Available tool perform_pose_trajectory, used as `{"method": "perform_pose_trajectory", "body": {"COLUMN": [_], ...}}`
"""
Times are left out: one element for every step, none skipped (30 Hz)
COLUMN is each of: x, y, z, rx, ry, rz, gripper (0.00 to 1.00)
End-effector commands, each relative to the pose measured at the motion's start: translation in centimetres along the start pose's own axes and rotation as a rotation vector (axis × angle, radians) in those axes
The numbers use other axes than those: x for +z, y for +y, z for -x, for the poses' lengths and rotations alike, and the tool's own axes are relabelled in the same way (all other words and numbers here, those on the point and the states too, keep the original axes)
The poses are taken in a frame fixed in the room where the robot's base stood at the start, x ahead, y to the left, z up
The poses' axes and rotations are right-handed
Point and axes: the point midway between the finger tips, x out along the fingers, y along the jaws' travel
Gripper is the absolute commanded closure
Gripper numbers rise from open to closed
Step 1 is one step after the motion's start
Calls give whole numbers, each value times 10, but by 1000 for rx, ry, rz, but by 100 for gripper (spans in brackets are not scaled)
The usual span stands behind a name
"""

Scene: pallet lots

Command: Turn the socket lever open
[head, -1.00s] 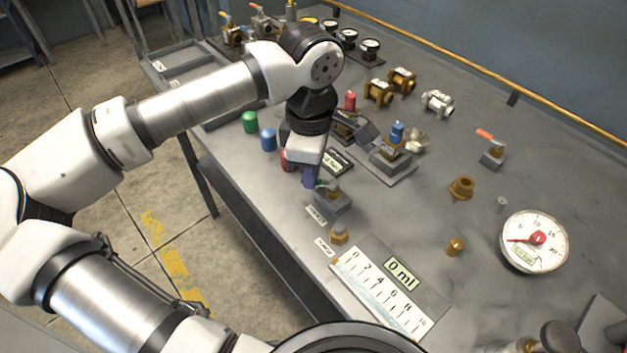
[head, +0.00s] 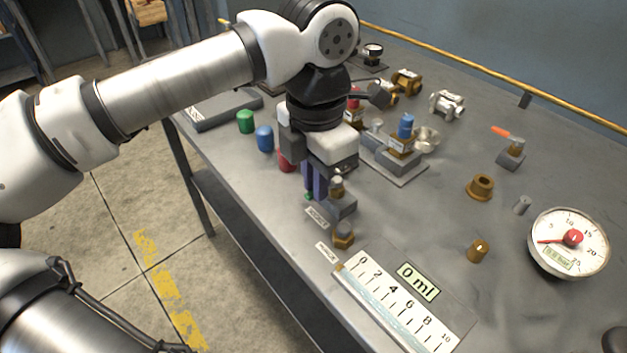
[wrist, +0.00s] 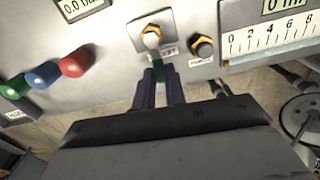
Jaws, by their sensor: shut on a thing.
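The socket (head: 338,205) is a grey block with a brass fitting and pale rounded top, near the table's front edge. In the wrist view the socket (wrist: 152,37) has a green lever (wrist: 158,72) pointing towards my gripper. My gripper (wrist: 160,78) is shut on this lever, with a dark purple finger on each side. In the head view my gripper (head: 314,190) reaches down just left of the socket. Only a small green bit of the lever (head: 308,197) shows there; the fingers hide the rest.
A brass fitting (head: 343,234) stands close to the socket, before the 0 ml scale board (head: 405,305). Green (head: 245,121), blue (head: 265,138) and red (head: 286,160) caps line the front edge. A round gauge (head: 567,243) stands at right.

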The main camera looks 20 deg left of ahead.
Motion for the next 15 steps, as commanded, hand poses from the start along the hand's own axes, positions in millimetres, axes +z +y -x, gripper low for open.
{"method": "perform_pose_trajectory", "body": {"x": [0,0,0,0,0,0,0,0,0,0,0,0,0,0,0], "y": [-1,-1,-2,-2,-2,-3,-3,-3,-3,-3,-3,-3,-3,-4,-4], "z": [-1,-1,-1,0,0,0,0,0,0,0,0,0,0,0,1], "rx": [1,1,1,1,1,1,1,1,0,0,0,0,0,0,0], "ry": [1,1,1,1,1,1,1,1,0,0,0,0,0,0,0], "rz": [19,30,41,50,58,65,70,75,80,83,85,87,88,88,88], "gripper": [100,100,100,100,100,100,100,100,100,100,100,100,100,100,100]}}
